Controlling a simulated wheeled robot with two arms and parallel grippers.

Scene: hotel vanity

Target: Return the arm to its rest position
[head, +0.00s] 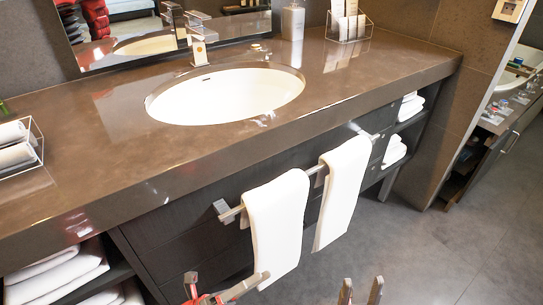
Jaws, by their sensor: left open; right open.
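My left gripper (227,284) shows at the bottom edge, left of centre, with red parts near its base. Its fingers are apart and I see nothing held between them. One fingertip overlaps the lower end of the left hanging towel in the picture; I cannot tell whether they touch. My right gripper (361,291) shows only as two separate fingertips at the bottom edge, right of centre, over the floor. It is open with nothing seen between the tips. Both arms are mostly out of the frame.
The brown vanity counter (95,135) holds a white sink (225,97). Two white towels, left (275,225) and right (341,190), hang on a metal bar (229,214) at its front. Folded towels (60,275) fill shelves below. Grey floor (430,255) is clear at right.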

